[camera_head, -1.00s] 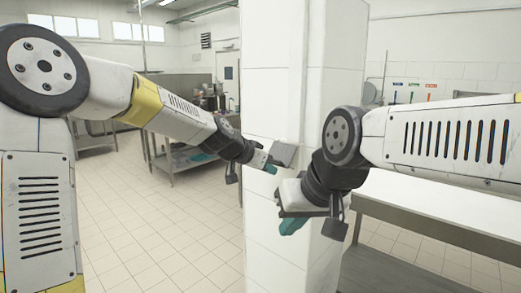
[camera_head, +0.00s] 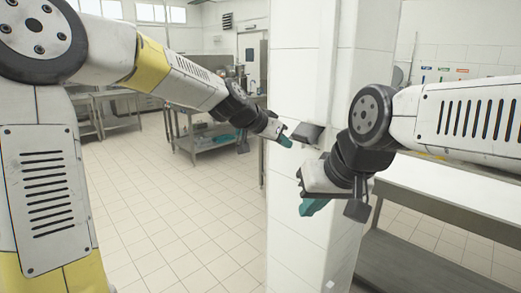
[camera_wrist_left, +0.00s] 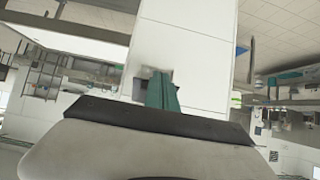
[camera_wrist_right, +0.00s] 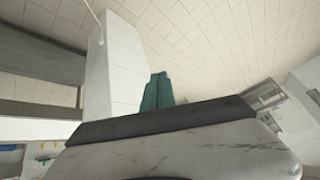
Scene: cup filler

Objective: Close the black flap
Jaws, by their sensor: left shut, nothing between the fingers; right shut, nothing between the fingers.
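A small dark grey plate (camera_head: 307,133) shows against the white pillar, just right of my left fingertips in the head view. It may be the black flap, but I cannot tell for sure. In the left wrist view a dark grey patch (camera_wrist_left: 150,72) shows on the pillar behind my fingers, and they partly hide it. My left gripper (camera_head: 285,141) is shut and empty, close to the plate; whether it touches is unclear. Its teal fingers show in the left wrist view (camera_wrist_left: 162,92). My right gripper (camera_head: 313,207) is shut and empty, lower, in front of the pillar; its fingers show too (camera_wrist_right: 157,90).
The white pillar (camera_head: 300,235) stands close in front of both grippers. A steel table (camera_head: 440,205) is at the right. The tiled floor (camera_head: 180,215) between is clear.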

